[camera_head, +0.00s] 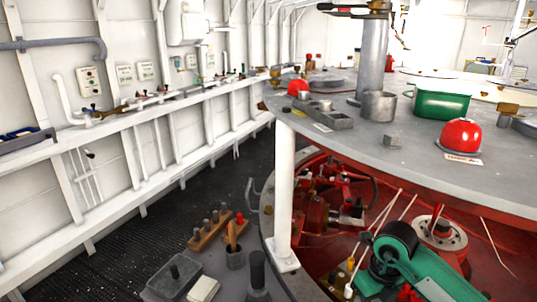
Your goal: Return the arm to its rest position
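Neither of my arms nor my grippers shows clearly in the head view. I cannot tell where they are or whether they hold anything. The task names no other object.
A round grey deck table (440,165) fills the right, bearing a green bin (441,104), a red dome (461,135), a metal cup (379,106) and a post (372,55). Red machinery lies beneath. A low grey stand (205,268) is at front; dark floor (130,240) is open at left.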

